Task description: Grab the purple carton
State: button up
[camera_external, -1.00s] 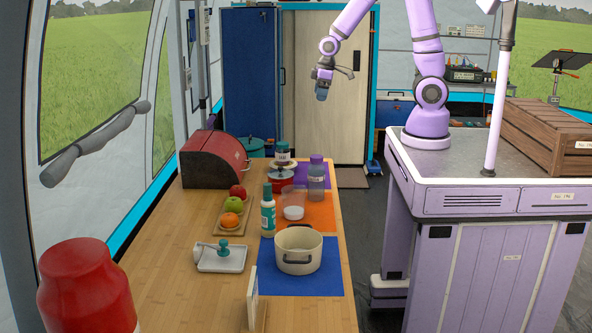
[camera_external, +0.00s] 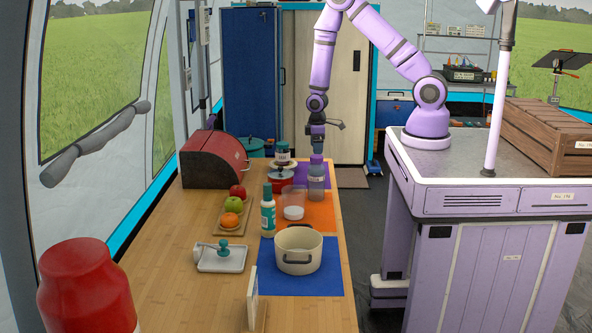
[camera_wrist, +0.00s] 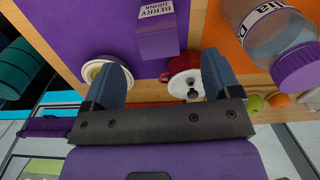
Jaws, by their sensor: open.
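The purple carton (camera_wrist: 158,38), with a white "BERRY DRINK" label, stands on the purple mat (camera_wrist: 62,32) in the wrist view. In that view it sits just beyond my gripper (camera_wrist: 162,78), in line with the gap between the two blue-grey fingers. The fingers are apart with nothing between them, and I see no contact with the carton. In the external view my gripper (camera_external: 317,147) points down over the far right end of the counter, above the purple-lidded bottle in the picture. I cannot make out the carton there.
The purple-lidded clear bottle (camera_external: 316,183) is close by, also at right in the wrist view (camera_wrist: 262,32). A red pot with a white lid (camera_wrist: 183,76) is near the right finger. A teal-lidded jar (camera_external: 282,154) and a green-white bottle (camera_external: 268,214) stand on the counter.

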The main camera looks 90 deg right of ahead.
jog(key=shift+w+d+f, duration=0.1)
jog(key=shift+w+f, duration=0.05)
jog(key=shift+f, duration=4.2)
jog(key=c, duration=1.1)
jog(key=shift+r, duration=0.1)
